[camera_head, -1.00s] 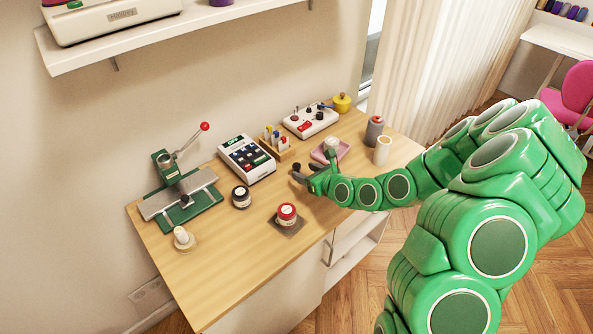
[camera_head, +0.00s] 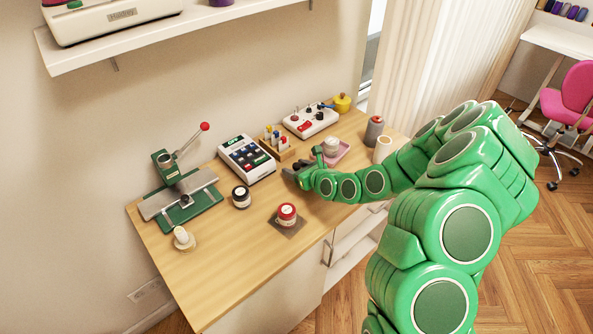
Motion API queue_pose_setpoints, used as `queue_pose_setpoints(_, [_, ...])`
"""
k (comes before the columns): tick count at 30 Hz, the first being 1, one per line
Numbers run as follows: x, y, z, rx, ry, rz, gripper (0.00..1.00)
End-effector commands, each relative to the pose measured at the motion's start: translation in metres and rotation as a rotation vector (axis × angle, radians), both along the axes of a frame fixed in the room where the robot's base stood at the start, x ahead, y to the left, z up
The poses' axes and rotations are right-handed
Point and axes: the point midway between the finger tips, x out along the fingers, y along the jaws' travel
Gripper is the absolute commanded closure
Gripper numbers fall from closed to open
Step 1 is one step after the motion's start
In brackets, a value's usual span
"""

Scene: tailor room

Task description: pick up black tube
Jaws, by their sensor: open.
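My gripper (camera_head: 292,171) is low over the middle of the wooden table, right of the calculator, with its dark fingertips pointing left. It is open, but the gap between its fingers is small and hard to see. I cannot clearly make out a black tube. Dark shapes at the fingertips blend together, and my green arm hides part of the tabletop there. A short black jar (camera_head: 241,197) with a pale top stands upright left of my gripper, apart from it.
A red-topped jar (camera_head: 287,214) on a dark square stands in front of my gripper. The calculator (camera_head: 246,158) and a wooden rack (camera_head: 279,144) lie behind. A pink tray (camera_head: 344,150) and grey canister (camera_head: 374,131) are to the right. The table's front left (camera_head: 225,260) is clear.

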Motion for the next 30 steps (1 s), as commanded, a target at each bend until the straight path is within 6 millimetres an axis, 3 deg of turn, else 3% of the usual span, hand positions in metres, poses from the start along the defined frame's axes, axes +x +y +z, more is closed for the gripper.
queue_pose_setpoints(16, [0.0106,0.0114,-0.0059,0.002,0.0,0.001,0.41])
queue_pose_setpoints(27, [0.0107,0.0112,-0.0058,0.002,0.0,0.001,0.96])
queue_pose_setpoints(30, [0.0108,0.0111,-0.0057,0.002,0.0,0.001,0.96])
